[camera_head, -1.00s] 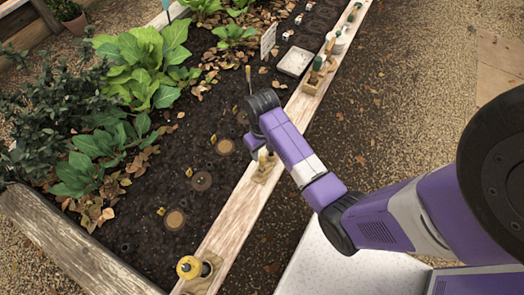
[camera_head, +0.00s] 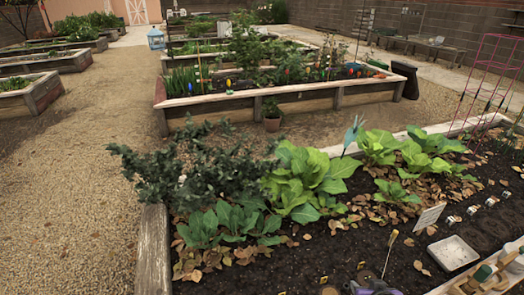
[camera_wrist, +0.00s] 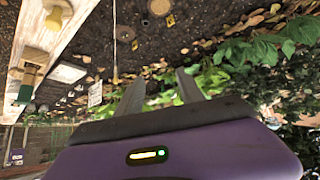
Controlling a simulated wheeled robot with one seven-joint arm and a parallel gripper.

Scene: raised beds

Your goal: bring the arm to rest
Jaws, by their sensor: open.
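My gripper (camera_wrist: 161,88) shows in the wrist view with its two grey fingers apart and nothing between them. Beyond the fingers are green leaves and dark soil. In the head view only a small purple part of my arm (camera_head: 375,287) shows at the bottom edge, over the near bed; the fingers cannot be made out there. The rest of the arm is out of the picture.
A planted bed (camera_head: 290,97) stands behind. Gravel (camera_head: 80,170) lies open at left.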

